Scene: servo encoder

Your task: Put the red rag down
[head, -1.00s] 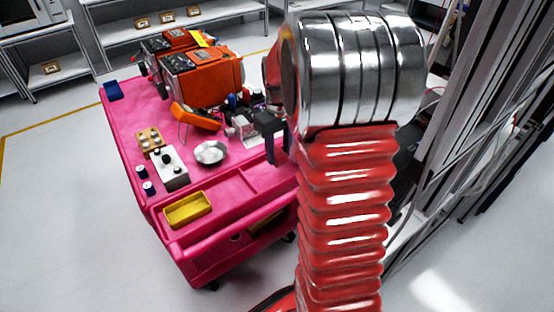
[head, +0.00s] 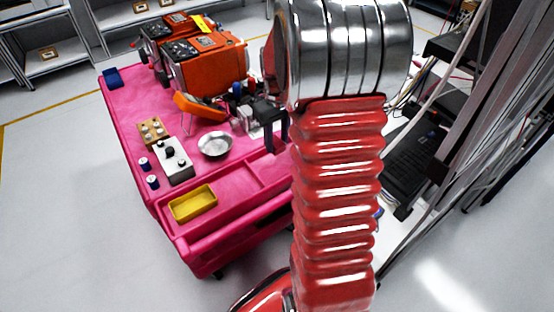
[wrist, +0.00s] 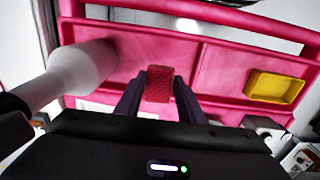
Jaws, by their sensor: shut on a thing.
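The red rag (wrist: 158,84) shows in the wrist view as a small dark red patch between the two dark fingers of my gripper (wrist: 158,92). My gripper is shut on it, above the pink cart top (wrist: 225,65). In the head view my gripper (head: 276,132) hangs over the right side of the pink cart (head: 125,110), its dark fingers pointing down.
A metal bowl (head: 215,146), a yellow tray (head: 193,203), a grey box (head: 173,160) and orange machines (head: 205,68) stand on the cart. A pale rounded object (wrist: 80,68) is close to my gripper's left. The front recess (head: 235,180) beside the yellow tray looks empty.

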